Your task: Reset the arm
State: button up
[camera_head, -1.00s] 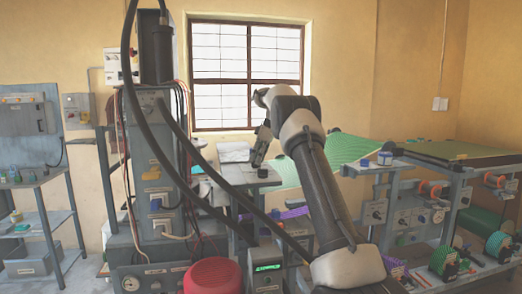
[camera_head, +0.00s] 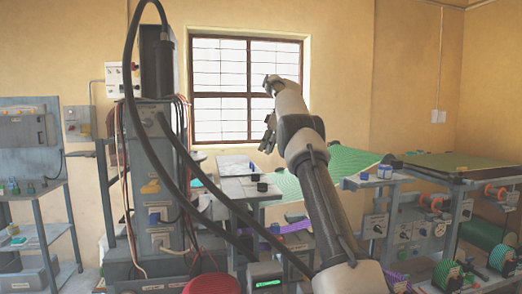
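My arm rises from the lower right of the head view, and its wrist is in front of the window. My gripper (camera_head: 266,145) hangs below the wrist at the left side of the arm, seen small and dark. It appears above the grey press table (camera_head: 237,188), clear of its surface. I see nothing held in it, but its fingers are too small to tell open from shut. A small dark cylinder (camera_head: 262,187) sits on the table below it.
The grey press column (camera_head: 155,185) with black hoses stands left of my arm. A red round stool (camera_head: 212,284) is at the bottom. Green-topped benches with wire spools (camera_head: 446,275) fill the right. A grey shelf (camera_head: 40,200) stands far left. The space before the window (camera_head: 220,90) is open.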

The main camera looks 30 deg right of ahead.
jog(key=s+a+r+m+h, duration=0.1)
jog(key=s+a+r+m, duration=0.4)
jog(key=s, duration=0.6)
jog(key=s+a+r+h, duration=0.1)
jog(key=s+a+r, duration=0.2)
jog(key=s+a, duration=0.6)
jog(key=s+a+f+m, duration=0.1)
jog(key=s+f, duration=0.5)
jog(key=s, duration=0.3)
jog(key=s+a+f+m, duration=0.1)
jog(key=s+f, duration=0.5)
jog(key=s, duration=0.4)
jog(key=s+a+f+m+t+h, duration=0.1)
jog(key=s+f+m, duration=0.1)
jog(key=s+f, duration=0.4)
jog(key=s, duration=0.4)
jog(key=shift+f, duration=0.15)
